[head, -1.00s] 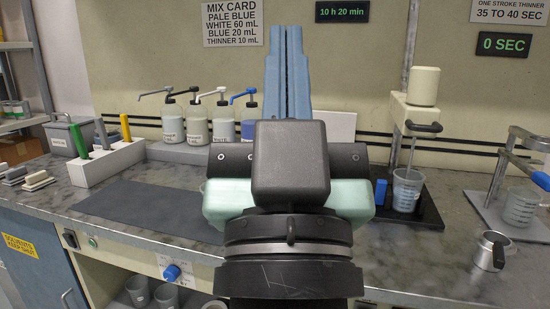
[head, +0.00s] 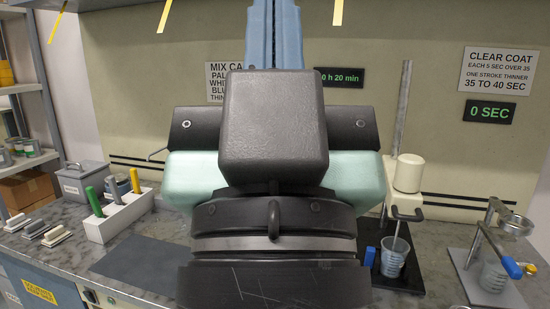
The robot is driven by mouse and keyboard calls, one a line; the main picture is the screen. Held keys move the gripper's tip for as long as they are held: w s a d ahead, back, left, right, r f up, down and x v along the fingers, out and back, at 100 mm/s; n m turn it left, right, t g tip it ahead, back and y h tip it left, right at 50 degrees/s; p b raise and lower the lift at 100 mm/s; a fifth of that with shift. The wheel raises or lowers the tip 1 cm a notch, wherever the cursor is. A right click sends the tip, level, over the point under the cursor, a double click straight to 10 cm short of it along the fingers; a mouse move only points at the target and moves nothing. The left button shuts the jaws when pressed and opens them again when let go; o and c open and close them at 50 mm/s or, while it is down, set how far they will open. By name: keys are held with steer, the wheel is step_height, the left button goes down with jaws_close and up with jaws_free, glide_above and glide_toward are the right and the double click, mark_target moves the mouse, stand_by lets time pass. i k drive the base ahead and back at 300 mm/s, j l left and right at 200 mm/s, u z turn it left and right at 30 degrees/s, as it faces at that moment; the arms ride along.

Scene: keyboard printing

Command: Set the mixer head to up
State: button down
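The mixer stands right of centre in the head view. Its cream head (head: 408,173) sits low on a tall grey post (head: 402,110), with much of the post showing above it. A black handle (head: 405,213) is at the head's lower front. A thin shaft (head: 397,232) runs down from the head to a clear cup (head: 393,259) on a black base (head: 403,283); its lower end appears to be inside the cup. My gripper (head: 274,30) points up, left of the mixer and apart from it. Its blue fingers lie close together with nothing seen between them; their tips are cut off.
A stand with a blue-handled cup (head: 500,255) is right of the mixer. A white block (head: 120,213) with coloured handles, a grey box (head: 85,180) and a dark mat (head: 140,265) are on the left. My arm hides the bench's middle.

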mark_target(404, 198)
steer(key=i+l, duration=0.9)
steer(key=i, duration=0.15)
